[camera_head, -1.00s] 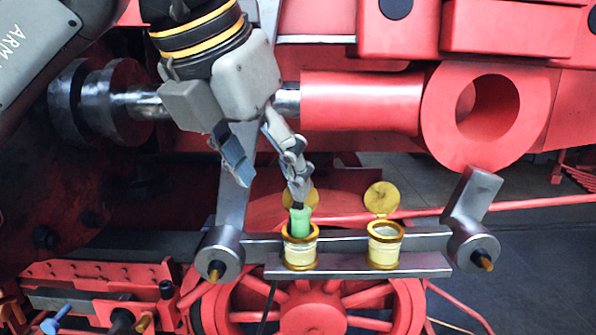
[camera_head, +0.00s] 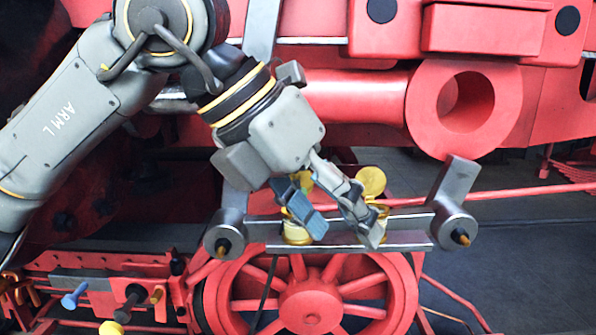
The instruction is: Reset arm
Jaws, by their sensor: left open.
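My left gripper (camera_head: 343,233) is in the middle of the head view, its arm coming in from the left. Its two fingers are spread apart and nothing shows between them. The fingers point down and to the right, in front of two brass-rimmed cups. The left cup (camera_head: 297,236) is partly hidden behind one finger. The right cup (camera_head: 382,212) is mostly hidden behind the other finger, with its round yellow lid (camera_head: 371,181) raised. I cannot tell whether the fingers touch the cups. My right gripper is not in view.
The cups sit on a grey metal bar (camera_head: 405,238) with round ends. Behind are a red cylinder (camera_head: 360,95), a red ring-shaped end (camera_head: 463,105) and a red spoked wheel (camera_head: 313,303). A blue-headed bolt (camera_head: 74,296) is at the lower left. Open floor shows at the right.

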